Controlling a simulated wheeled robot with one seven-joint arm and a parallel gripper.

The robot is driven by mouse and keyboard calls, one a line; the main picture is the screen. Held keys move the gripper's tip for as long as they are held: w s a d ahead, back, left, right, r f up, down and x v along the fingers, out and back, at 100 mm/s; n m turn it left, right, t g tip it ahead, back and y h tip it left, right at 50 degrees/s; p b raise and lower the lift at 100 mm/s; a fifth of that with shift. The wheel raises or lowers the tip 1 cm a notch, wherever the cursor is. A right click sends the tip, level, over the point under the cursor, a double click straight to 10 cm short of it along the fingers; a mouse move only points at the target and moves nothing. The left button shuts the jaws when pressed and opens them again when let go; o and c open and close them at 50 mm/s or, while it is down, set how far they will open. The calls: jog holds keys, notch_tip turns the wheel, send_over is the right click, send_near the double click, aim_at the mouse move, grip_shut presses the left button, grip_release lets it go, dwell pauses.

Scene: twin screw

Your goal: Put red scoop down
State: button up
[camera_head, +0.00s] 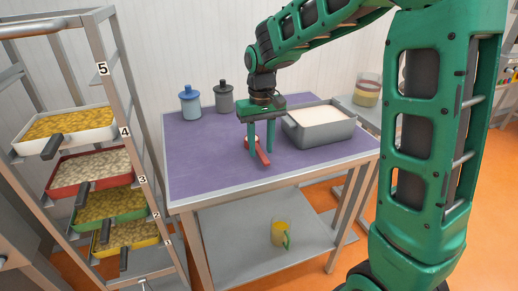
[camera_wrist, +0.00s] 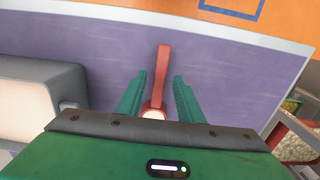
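The red scoop (camera_head: 262,156) is at the purple table top, below my gripper and in front of the grey bin. In the wrist view the red scoop (camera_wrist: 163,75) points away from the gripper, its handle far and its round end with something white in it near. My gripper (camera_head: 261,150) points down over the table. In the wrist view its two green fingers (camera_wrist: 160,76) stand apart, one on each side of the scoop, with purple showing between each finger and the handle. The scoop looks to lie on the table top, but its contact underneath is hidden.
The purple table (camera_head: 205,160) has free room left of the scoop. A grey bin (camera_head: 325,135) with white contents stands close on the right. A blue jar (camera_head: 190,105) and a grey jar (camera_head: 224,100) stand at the back. A rack (camera_head: 128,110) with trays stands left.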

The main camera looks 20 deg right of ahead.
aim_at(261, 153)
notch_tip(261, 153, up, 11)
jog(key=s+d+f+m, duration=0.3)
jog(key=s+d, duration=1)
jog(key=s, duration=0.2)
jog(key=s+d+f+m, duration=0.1)
jog(key=s+d+f, duration=0.1)
jog(key=s, duration=0.6)
jog(key=s+d+f+m, duration=0.1)
jog(key=s+f, duration=0.3)
jog(key=s, duration=0.4)
jog(key=shift+d+f+m, duration=0.35)
jog(key=shift+f+m, duration=0.05)
jog(key=shift+m, duration=0.3)
jog(key=shift+s, duration=0.1)
jog(key=shift+w+f, duration=0.25)
jog(key=shift+w, duration=0.4)
jog(key=shift+o, duration=0.5)
